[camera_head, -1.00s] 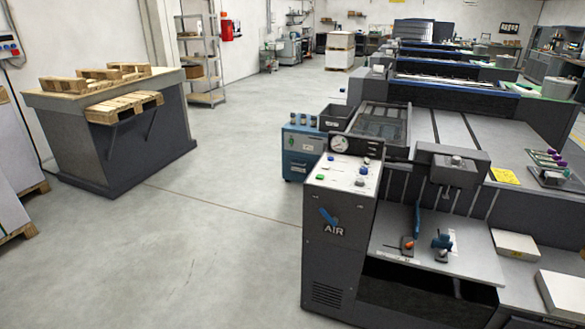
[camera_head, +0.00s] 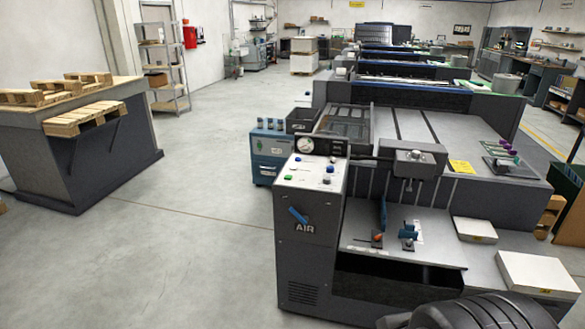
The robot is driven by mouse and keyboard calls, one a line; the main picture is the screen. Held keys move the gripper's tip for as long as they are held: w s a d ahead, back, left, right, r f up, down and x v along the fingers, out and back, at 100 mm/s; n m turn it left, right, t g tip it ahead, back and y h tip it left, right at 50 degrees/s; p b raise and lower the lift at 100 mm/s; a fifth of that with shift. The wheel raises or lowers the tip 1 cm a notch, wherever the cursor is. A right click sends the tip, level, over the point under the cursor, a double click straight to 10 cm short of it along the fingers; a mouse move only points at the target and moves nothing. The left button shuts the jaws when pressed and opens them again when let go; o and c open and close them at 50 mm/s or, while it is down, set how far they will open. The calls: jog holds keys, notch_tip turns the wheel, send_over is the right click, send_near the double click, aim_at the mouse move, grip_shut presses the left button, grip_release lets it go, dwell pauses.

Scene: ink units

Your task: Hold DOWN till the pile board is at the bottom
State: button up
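The dark press feeder stands right of centre. Its control panel (camera_head: 309,181) is a white sloped top over a dark cabinet marked AIR, with several small coloured buttons, including a green button (camera_head: 289,176) at its left. The button labels are too small to read, so I cannot tell which is DOWN. A flat grey board (camera_head: 385,253) with blue and orange guides sits right of the cabinet, above a dark opening. I cannot tell whether it is the pile board. A dark ribbed rounded part, which looks like my arm, shows at the bottom right. My gripper's fingers are not in view.
A dark bench (camera_head: 70,165) with wooden pallets (camera_head: 84,118) stands at the left. A blue unit (camera_head: 268,150) stands left of the feeder. White paper stacks (camera_head: 540,274) lie at the right. Grey floor (camera_head: 170,265) is clear between bench and feeder.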

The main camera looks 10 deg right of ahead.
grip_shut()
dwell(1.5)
